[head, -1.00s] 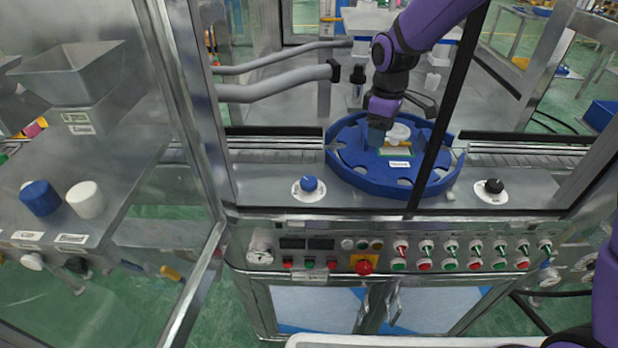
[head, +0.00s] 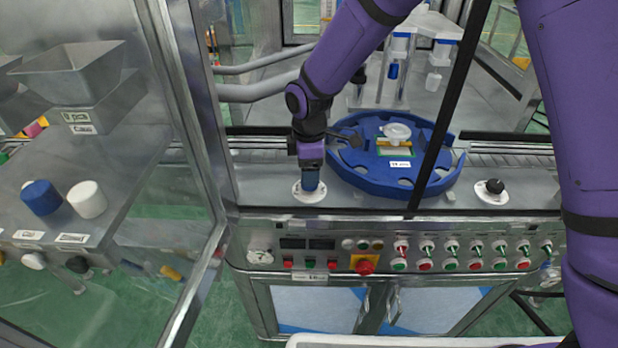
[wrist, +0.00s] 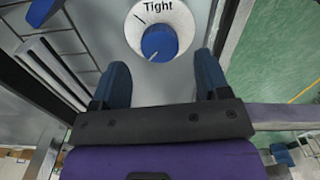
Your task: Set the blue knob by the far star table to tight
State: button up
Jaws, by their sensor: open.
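The blue knob (wrist: 158,42) sits on a round white dial plate in the wrist view. The plate carries the word "Tight" (wrist: 168,6) and a short dark line. A pale line on the knob's near edge does not point at the word. My gripper (wrist: 162,75) is open, its two dark blue fingers apart, with the knob ahead of the gap and not between them. In the head view my gripper (head: 310,182) is over the white dial plate (head: 309,197) and hides the knob. The blue star table (head: 347,166) stands just right of it.
A black knob (head: 494,186) on a white plate sits right of the star table. A dark frame post (head: 447,125) crosses in front of the table. Below is a panel of buttons and switches (head: 440,255). A blue cap and white cap stand at left.

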jog(key=shift+f, duration=1.8)
jog(key=shift+c, duration=0.4)
jog(key=c, duration=0.8)
jog(key=shift+c, duration=0.2)
